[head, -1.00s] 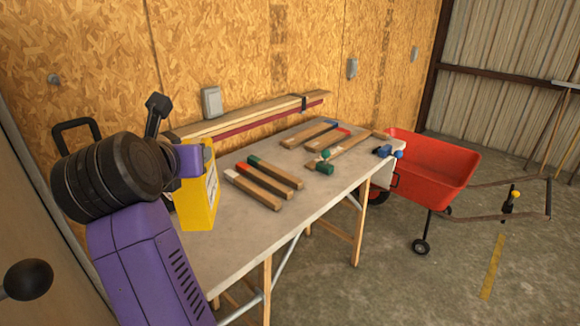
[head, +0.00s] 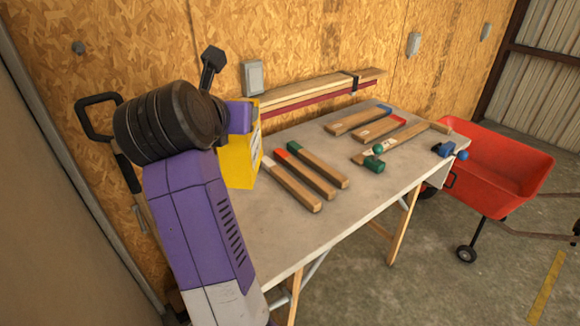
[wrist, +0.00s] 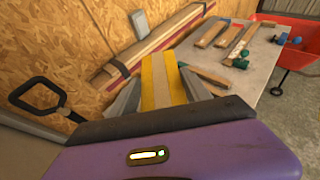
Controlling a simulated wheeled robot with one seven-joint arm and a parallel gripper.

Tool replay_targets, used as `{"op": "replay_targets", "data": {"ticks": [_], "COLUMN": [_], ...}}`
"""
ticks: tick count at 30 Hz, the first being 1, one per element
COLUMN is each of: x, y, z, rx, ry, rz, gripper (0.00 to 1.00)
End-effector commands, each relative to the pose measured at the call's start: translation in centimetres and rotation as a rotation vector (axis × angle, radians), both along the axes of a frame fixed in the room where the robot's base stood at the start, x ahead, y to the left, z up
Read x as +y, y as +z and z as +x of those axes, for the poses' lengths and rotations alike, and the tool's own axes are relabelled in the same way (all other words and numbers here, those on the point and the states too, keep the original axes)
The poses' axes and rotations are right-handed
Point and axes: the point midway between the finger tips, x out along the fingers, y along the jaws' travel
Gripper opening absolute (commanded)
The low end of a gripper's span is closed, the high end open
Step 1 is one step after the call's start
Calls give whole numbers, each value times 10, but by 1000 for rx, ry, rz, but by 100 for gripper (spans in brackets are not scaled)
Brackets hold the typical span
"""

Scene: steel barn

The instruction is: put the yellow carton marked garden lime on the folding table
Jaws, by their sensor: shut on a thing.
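The yellow carton (head: 240,160) is upright at the near left part of the folding table (head: 345,220) in the head view, partly hidden by my arm. Its label faces right and is too small to read. My gripper (wrist: 158,85) is shut on the carton's top; in the wrist view the carton (wrist: 157,78) shows between the two grey fingers. The carton appears over the tabletop or close to it; I cannot tell whether its base touches, since my arm hides part of it.
Several wooden bars with coloured ends (head: 312,170) lie on the table, right of the carton. Strapped boards (head: 320,88) lie along the wall side. A red wheelbarrow (head: 495,165) stands beyond the far end. Bare tabletop shows around the bars.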

Motion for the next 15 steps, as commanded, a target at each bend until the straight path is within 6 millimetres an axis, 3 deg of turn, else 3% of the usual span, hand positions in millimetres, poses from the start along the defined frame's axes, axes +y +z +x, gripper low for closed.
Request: {"op": "replay_targets", "data": {"ticks": [5,15], "x": [0,-1], "y": [-20,-99], "z": [0,0], "rx": [0,1], "ry": [1,1], "rz": [-4,-4], "gripper": [0,0]}}
